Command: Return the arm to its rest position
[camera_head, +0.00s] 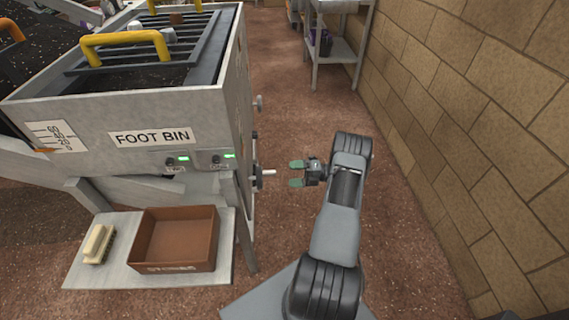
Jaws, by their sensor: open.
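My gripper (296,173) is at the middle of the view, with its two green-tipped fingers apart and pointing left. Nothing shows between the fingers. They are a short way right of a pale rod (268,172) that sticks out from the side of the grey foot bin (107,108), and a small gap shows between them. My arm reaches up from the bottom of the view and bends left at the top joint.
A brown tray (212,262) and a brush (99,244) sit on a low shelf (75,273) below the bin. A brick wall (480,110) runs along the right. A metal cart (338,47) stands at the back.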

